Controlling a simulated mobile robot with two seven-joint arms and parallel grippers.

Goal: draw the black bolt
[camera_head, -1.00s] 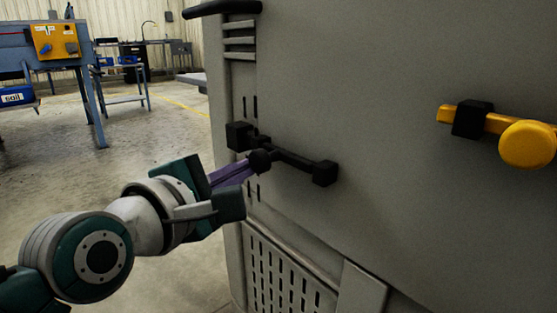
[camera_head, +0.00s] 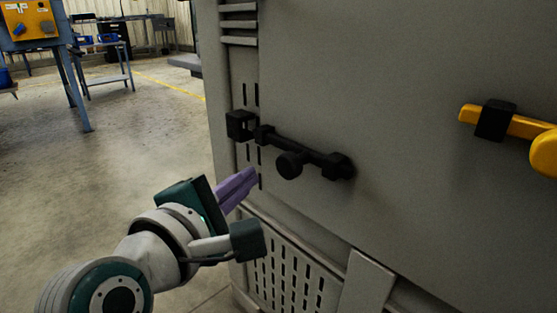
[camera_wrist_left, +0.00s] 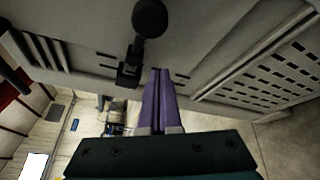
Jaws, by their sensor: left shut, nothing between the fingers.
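The black bolt (camera_head: 312,157) lies across the grey door, its round knob (camera_head: 289,165) standing out between its two guides. In the left wrist view the knob (camera_wrist_left: 150,18) is beyond the closed fingertips (camera_wrist_left: 158,72). My right gripper is not in view.
A yellow handle (camera_head: 510,122) with a black mount is on the door at the right. A vented panel (camera_head: 290,275) is below the bolt. Open floor (camera_head: 150,130) lies to the left, with a blue-legged stand (camera_head: 72,80) farther back.

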